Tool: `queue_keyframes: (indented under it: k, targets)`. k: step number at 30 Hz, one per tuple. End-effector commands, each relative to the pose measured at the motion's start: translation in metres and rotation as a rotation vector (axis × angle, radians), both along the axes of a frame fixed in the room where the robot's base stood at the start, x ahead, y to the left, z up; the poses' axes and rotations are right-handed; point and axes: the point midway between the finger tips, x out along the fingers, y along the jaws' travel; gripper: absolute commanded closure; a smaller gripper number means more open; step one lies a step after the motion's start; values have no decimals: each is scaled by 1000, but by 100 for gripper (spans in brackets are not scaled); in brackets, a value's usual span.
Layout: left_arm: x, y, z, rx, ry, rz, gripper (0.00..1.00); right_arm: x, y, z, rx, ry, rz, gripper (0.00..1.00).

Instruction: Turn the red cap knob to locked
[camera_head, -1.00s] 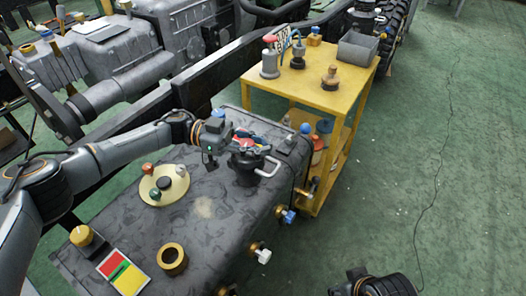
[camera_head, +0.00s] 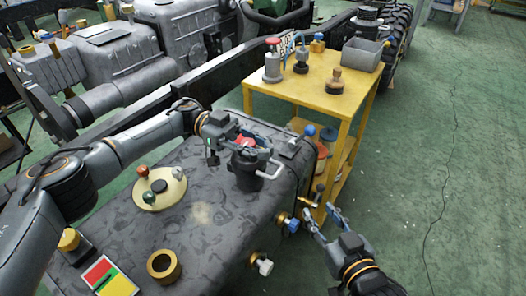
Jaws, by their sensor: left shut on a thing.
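The red cap knob (camera_head: 244,141) sits on top of a black cylindrical housing (camera_head: 247,180) on the dark tank top. My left gripper (camera_head: 247,140) is at the knob from the left and is shut on it. Its fingers hide part of the knob, and I cannot read any locked mark. My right gripper (camera_head: 324,222) is empty and open, with its fingers apart, beyond the right end of the tank near the small side valves.
A round plate with several knobs (camera_head: 150,201), a brass ring (camera_head: 164,264) and a red, yellow and green card (camera_head: 107,277) lie on the tank. A yellow cart (camera_head: 306,93) stands behind. Green floor (camera_head: 450,190) at right is clear.

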Motion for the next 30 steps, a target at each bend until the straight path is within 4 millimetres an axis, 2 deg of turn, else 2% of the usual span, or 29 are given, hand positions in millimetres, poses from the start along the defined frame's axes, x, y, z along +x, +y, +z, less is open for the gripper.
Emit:
queue_keyframes:
  k: [6, 15, 16, 18, 30]
  targets:
    - [1, 2, 0, 3, -1, -3, 100, 3, 2, 8, 11, -44, 3, 60]
    - [1, 2, 0, 3, -1, -3, 100, 3, 2, 8, 12, -45, 3, 60]
    - [1, 2, 0, 3, -1, -3, 79, 3, 2, 8, 11, -45, 2, 60]
    - [1, 2, 0, 3, -1, -3, 65, 3, 2, 8, 11, -45, 2, 60]
    - [3, 4, 0, 1, -1, -5, 65, 3, 2, 8, 10, -42, 3, 60]
